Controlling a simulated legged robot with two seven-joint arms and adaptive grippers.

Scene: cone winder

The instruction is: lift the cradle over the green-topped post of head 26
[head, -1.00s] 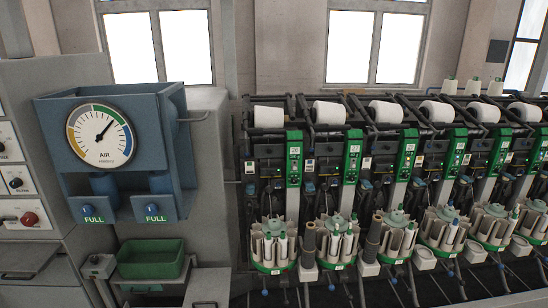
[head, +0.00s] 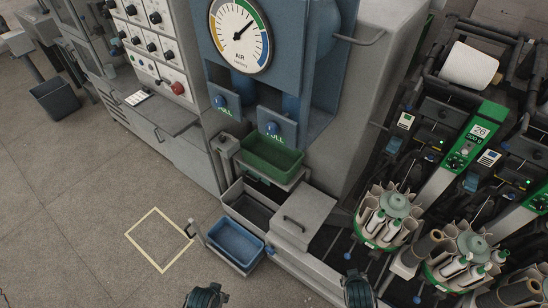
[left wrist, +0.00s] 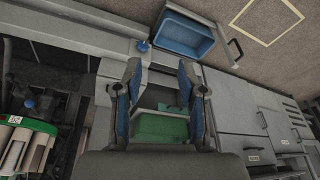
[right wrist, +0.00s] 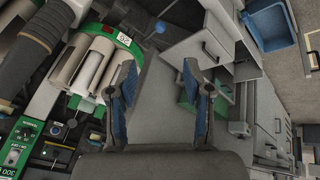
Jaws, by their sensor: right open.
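The green-topped post of head 26 (head: 477,132), with its number panel, stands at the right in the head view. Above it, a white yarn package (head: 468,65) sits between the dark arms of the cradle (head: 497,77). Part of the cradle is cut off or hard to separate from the dark machinery. My left gripper (head: 206,297) and right gripper (head: 358,291) are at the bottom edge, well apart from the cradle. In the left wrist view the left gripper (left wrist: 159,70) is open and empty. In the right wrist view the right gripper (right wrist: 158,68) is open and empty.
A cabinet with an air gauge (head: 240,35) stands left of head 26. Below it are a green tray (head: 270,160), a grey box (head: 303,215) and a blue bin (head: 235,243). Round bobbin magazines (head: 388,222) stand before the heads. Floor at left is open, with a marked square (head: 160,240).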

